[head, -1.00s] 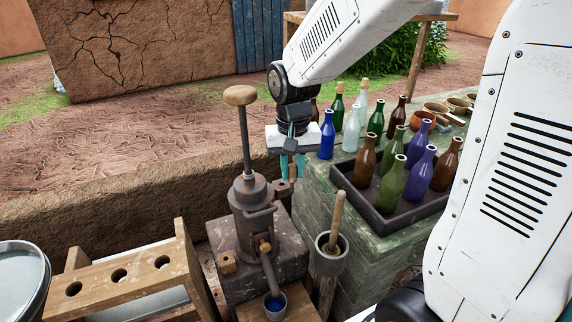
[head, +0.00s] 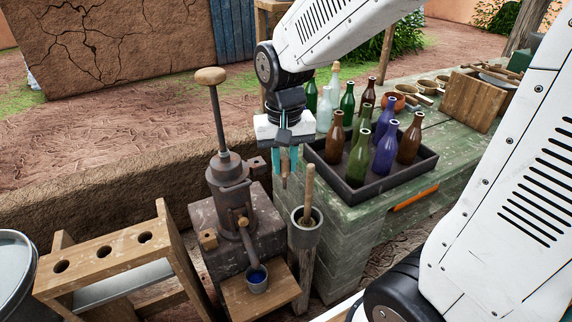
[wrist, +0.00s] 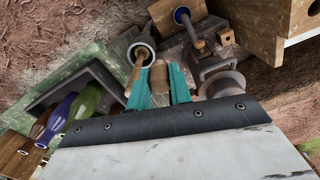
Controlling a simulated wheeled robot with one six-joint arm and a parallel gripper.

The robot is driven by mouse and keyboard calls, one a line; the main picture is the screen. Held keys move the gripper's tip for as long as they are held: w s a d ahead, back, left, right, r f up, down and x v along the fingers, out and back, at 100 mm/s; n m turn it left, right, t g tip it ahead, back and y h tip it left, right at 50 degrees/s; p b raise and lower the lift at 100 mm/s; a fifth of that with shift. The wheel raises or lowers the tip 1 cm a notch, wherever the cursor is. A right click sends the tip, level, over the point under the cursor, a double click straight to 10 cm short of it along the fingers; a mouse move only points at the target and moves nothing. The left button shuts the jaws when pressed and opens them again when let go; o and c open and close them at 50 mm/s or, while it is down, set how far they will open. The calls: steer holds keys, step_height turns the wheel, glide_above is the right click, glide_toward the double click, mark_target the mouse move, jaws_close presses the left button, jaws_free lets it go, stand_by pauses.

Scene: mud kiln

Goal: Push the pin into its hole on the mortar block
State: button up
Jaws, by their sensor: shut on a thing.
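My gripper (head: 286,160) has teal fingers pointing down and is shut on a short brown pin (head: 285,181), whose lower end sticks out below the fingertips. In the wrist view the pin (wrist: 158,77) sits between the fingers. The pin hangs just left of the upright wooden pestle (head: 309,190), above and left of the grey mortar cup (head: 306,233) on its wooden post; whether they touch cannot be told. Left of the gripper stands a rusty hand pump (head: 228,180) on a dark block (head: 275,213). The hole for the pin cannot be made out.
A wooden rack (head: 105,250) with three round holes stands at the left. A dark tray (head: 432,155) of bottles lies on the green table (head: 465,150) to the right.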

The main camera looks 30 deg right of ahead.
steer(key=shift+r, duration=1.75)
steer(key=shift+w+f, duration=0.1)
steer(key=shift+w, duration=0.05)
